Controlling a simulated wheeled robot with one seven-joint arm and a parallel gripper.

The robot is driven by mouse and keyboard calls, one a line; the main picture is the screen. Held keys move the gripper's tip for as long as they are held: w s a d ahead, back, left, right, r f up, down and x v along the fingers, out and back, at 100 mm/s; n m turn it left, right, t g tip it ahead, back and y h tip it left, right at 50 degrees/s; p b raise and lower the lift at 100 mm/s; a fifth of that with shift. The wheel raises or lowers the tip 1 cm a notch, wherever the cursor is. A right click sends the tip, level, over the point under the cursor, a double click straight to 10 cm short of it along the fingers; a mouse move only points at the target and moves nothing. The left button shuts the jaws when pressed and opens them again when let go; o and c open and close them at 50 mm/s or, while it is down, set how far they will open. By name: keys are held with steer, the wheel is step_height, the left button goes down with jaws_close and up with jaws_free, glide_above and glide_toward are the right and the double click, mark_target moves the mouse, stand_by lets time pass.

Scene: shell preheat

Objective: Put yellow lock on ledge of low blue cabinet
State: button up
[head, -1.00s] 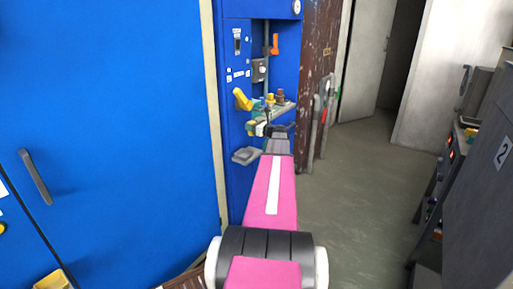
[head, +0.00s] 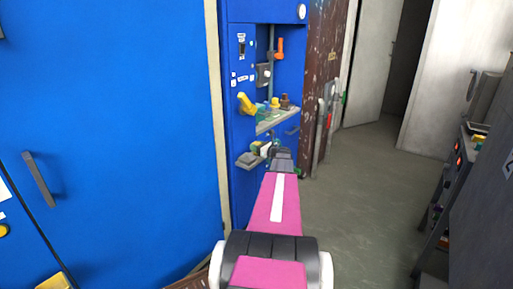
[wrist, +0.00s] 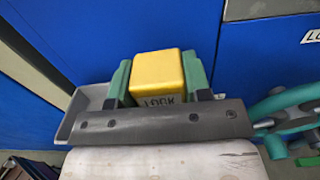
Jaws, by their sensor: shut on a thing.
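My gripper (wrist: 156,83) is shut on the yellow lock (wrist: 157,77), a block with dark lettering on its near face, held between two green fingers in the wrist view. In the head view my gripper (head: 261,148) is small and partly hidden by my arm. A grey ledge (head: 247,161) juts from the narrow blue cabinet (head: 240,200), just left of and below my gripper. The ledge also shows in the wrist view (wrist: 75,122), behind and left of the lock. I cannot tell whether the lock touches it.
A higher shelf (head: 284,118) with several small items sits above my gripper, with a yellow handle (head: 246,103) beside it. Green-blue piping (wrist: 285,110) is at the right in the wrist view. A large blue door (head: 110,130) fills the left. The floor (head: 360,200) at right is clear.

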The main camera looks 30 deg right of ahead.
steer(key=shift+f, duration=0.25)
steer(key=shift+s+f, duration=0.1)
steer(key=shift+f, duration=0.4)
steer(key=o, duration=1)
steer(key=shift+c, duration=0.2)
steer(key=shift+r, duration=0.25)
steer(key=shift+s+d+r, duration=0.1)
steer(key=shift+s+r, duration=0.1)
steer(key=shift+r, duration=0.1)
steer(key=v, duration=1.1)
steer(key=shift+s+r, duration=0.2)
steer(key=shift+d, duration=0.1)
